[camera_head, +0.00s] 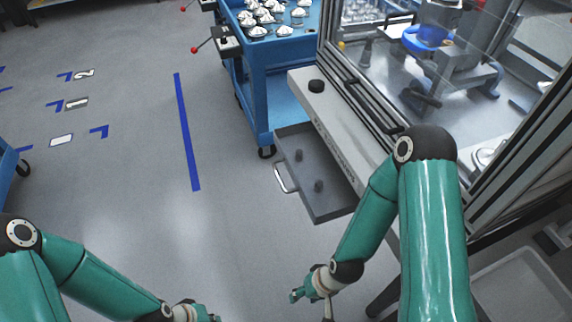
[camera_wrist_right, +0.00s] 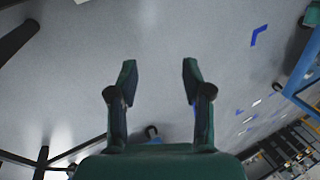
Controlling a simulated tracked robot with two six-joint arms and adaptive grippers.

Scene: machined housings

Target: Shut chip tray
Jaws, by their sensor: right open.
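The chip tray (camera_head: 335,204) is a grey drawer that stands pulled out to the left from under the machine's front panel. Its pale bar handle (camera_head: 281,179) is on its left end, and two small dark pieces lie inside. My right gripper (camera_head: 312,298) is below the tray in the head view, apart from it. The right wrist view shows my right gripper (camera_wrist_right: 158,75) open, with bare floor between its fingers. My left gripper (camera_head: 198,313) is at the bottom edge of the head view, partly cut off, so its jaws cannot be read.
The machine's panel (camera_head: 330,120) and glass enclosure stand above the tray. A blue cart (camera_head: 268,75) with several metal parts is just behind it. The floor left of the tray is clear, with a blue line (camera_head: 186,130). A light bin (camera_head: 520,285) is at the lower right.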

